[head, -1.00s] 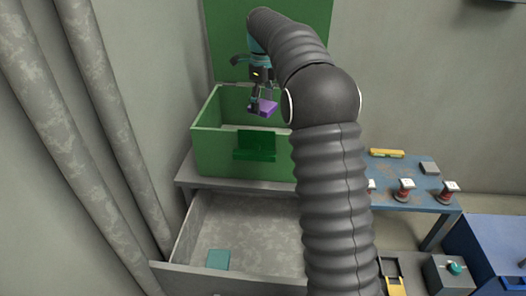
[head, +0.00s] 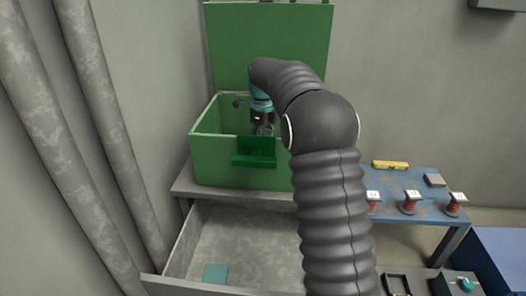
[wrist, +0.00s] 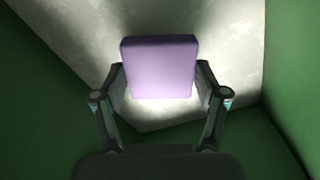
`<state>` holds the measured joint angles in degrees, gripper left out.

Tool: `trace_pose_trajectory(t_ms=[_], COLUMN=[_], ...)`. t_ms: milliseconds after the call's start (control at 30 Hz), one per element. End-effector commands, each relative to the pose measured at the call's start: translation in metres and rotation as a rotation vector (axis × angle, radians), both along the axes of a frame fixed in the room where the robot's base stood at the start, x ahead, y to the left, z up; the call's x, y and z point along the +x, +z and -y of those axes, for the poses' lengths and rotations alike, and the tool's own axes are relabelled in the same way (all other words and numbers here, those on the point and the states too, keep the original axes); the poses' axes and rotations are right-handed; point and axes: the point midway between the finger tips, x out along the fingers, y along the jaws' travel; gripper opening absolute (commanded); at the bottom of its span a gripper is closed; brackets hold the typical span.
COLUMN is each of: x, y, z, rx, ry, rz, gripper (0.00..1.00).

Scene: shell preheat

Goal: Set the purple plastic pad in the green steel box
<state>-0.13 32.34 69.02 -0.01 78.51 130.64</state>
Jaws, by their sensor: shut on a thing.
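The purple pad (wrist: 160,68) is between the two fingers of my gripper (wrist: 160,88) in the wrist view. My gripper is shut on it. The green steel box (head: 215,158) stands with its lid (head: 268,45) raised at the back. In the head view my gripper (head: 262,130) is down inside the box opening, and the front wall and latch plate hide its fingertips and the pad. The wrist view shows green walls around the pad and a pale grey floor beyond it. I cannot tell whether the pad touches that floor.
An open grey drawer (head: 240,245) below the box holds a teal pad (head: 215,273). A blue bench (head: 415,208) at right carries several red spools, a yellow level (head: 390,165) and a grey block (head: 434,180). Large pipes (head: 112,120) run along the left wall.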

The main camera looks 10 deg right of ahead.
Motion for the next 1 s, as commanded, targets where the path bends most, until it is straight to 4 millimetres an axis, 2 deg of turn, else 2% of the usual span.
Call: trace_pose_trajectory(t_ms=[100,200,567,600,700,1000], x=[-0.001,-0.001,0.000,0.000,0.000,0.000], y=[-0.019,-0.028,-0.031,-0.032,-0.031,-0.031], z=[0.000,0.000,0.000,0.000,0.000,0.000], rx=[0.000,0.000,0.000,0.000,0.000,0.000], ry=[0.000,0.000,0.000,0.000,0.000,0.000], rz=[-0.003,-0.003,-0.001,-0.001,-0.001,-0.001], gripper=[0.33,0.33,0.33,0.77,0.97,0.97])
